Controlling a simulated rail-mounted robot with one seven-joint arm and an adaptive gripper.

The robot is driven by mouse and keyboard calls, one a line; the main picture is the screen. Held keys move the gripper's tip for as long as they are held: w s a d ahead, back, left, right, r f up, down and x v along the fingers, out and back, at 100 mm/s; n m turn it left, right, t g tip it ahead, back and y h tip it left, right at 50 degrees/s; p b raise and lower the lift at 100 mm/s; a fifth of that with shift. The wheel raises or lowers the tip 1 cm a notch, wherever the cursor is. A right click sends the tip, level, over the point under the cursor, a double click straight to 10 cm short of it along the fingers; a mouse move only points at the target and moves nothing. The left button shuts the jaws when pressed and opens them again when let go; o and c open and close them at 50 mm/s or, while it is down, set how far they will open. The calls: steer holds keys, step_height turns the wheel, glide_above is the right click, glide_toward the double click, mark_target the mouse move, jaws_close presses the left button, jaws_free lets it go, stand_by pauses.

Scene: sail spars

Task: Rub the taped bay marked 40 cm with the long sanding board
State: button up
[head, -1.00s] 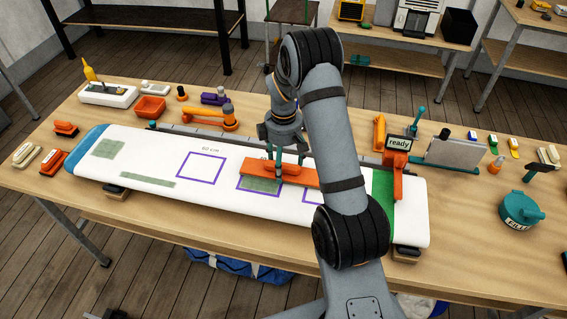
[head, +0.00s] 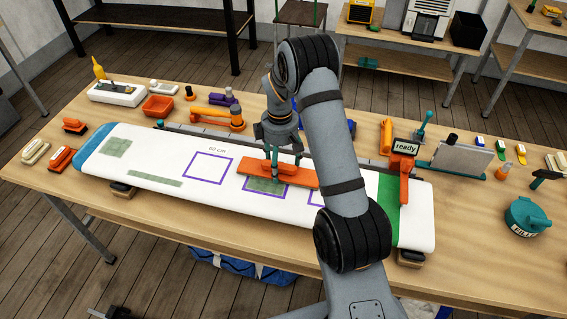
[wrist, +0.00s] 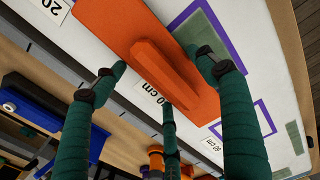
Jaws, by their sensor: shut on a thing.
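My gripper (head: 274,153) is shut on the raised handle of the long orange sanding board (head: 294,175). In the wrist view the teal fingers of my gripper (wrist: 160,74) stand around the handle (wrist: 165,72). The board lies along the white panel (head: 150,155), over the far part of the middle purple-taped bay (head: 264,187), which has a grey-green patch (head: 262,185). This bay's label (wrist: 150,92) is partly hidden in the wrist view; a "0 cm" ending shows. Whether the board's underside touches is hard to tell.
The bay marked 60 cm (head: 208,168) lies to the left. Another purple bay (head: 317,196) is partly behind my arm. An orange post with a "ready" sign (head: 405,147) stands at right. Smaller orange blocks (head: 61,159) and an orange tray (head: 158,106) sit at left.

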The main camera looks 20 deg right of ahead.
mark_target(264, 160)
steer(key=shift+a, duration=0.1)
steer(key=shift+w+a, duration=0.7)
steer(key=shift+a, duration=0.3)
steer(key=shift+a, duration=0.1)
steer(key=shift+w+a+p, duration=0.35)
steer(key=shift+w+a, duration=0.4)
steer(key=shift+a, duration=0.3)
steer(key=shift+w+a, duration=0.35)
steer(key=shift+a, duration=0.25)
steer(key=shift+w+a, duration=0.35)
steer(key=shift+a, duration=0.2)
steer(key=shift+d, duration=0.1)
steer(key=shift+s+d, duration=0.75)
steer(key=shift+d, duration=0.3)
steer(key=shift+d, duration=0.1)
